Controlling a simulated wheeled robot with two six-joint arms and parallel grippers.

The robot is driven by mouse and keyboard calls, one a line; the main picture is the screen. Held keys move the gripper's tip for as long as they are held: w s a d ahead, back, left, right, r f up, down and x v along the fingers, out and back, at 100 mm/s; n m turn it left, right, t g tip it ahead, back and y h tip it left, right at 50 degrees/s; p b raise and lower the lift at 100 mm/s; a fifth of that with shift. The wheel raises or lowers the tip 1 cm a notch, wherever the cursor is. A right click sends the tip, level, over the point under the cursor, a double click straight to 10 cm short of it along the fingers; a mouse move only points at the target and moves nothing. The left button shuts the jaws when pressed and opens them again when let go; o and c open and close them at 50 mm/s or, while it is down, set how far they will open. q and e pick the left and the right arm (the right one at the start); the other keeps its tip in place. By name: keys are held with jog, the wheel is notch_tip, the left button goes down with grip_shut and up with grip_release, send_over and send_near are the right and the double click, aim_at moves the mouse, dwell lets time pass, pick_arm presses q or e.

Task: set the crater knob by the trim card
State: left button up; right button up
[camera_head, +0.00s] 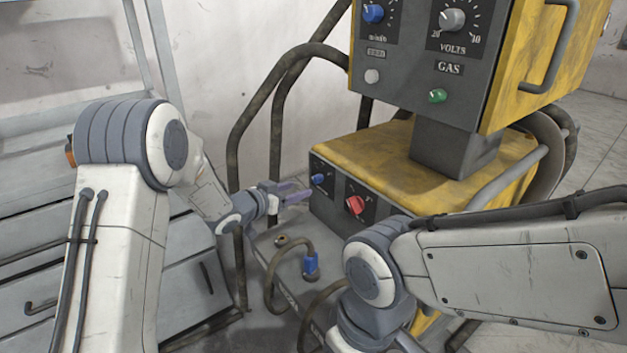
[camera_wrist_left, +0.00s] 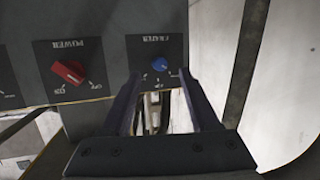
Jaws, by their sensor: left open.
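The crater knob is a small blue knob on a dark plate, low on the machine's front, in the head view (camera_head: 318,179). It also shows in the left wrist view (camera_wrist_left: 158,64), under upside-down "CRATER" lettering. My left gripper (camera_head: 296,192) is open and empty, just left of the knob in the head view. In the left wrist view its fingertips (camera_wrist_left: 160,76) appear on either side of the knob; I cannot tell whether they reach around it. The knob's exact setting is too small to read. I make out no trim card. My right gripper is out of view.
A red power knob (camera_head: 355,204) sits right of the crater knob. A blue connector (camera_head: 311,266) on a hose is below.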

aim_at(314, 181)
pick_arm(q)
jog(key=w+d+h+b, duration=0.1)
jog(key=w, duration=0.1)
jog(key=w+d+f+h+b, duration=0.1)
jog(key=w+d+h, duration=0.1)
jog(key=w+d+h+b, duration=0.1)
jog(key=w, duration=0.1)
jog(key=shift+d+f+m+h, duration=0.15)
jog(key=shift+f+m+h, duration=0.15)
jog(key=shift+f+m, duration=0.1)
jog(key=shift+w+d+r, duration=0.15)
jog(key=shift+d, duration=0.1)
grip_shut()
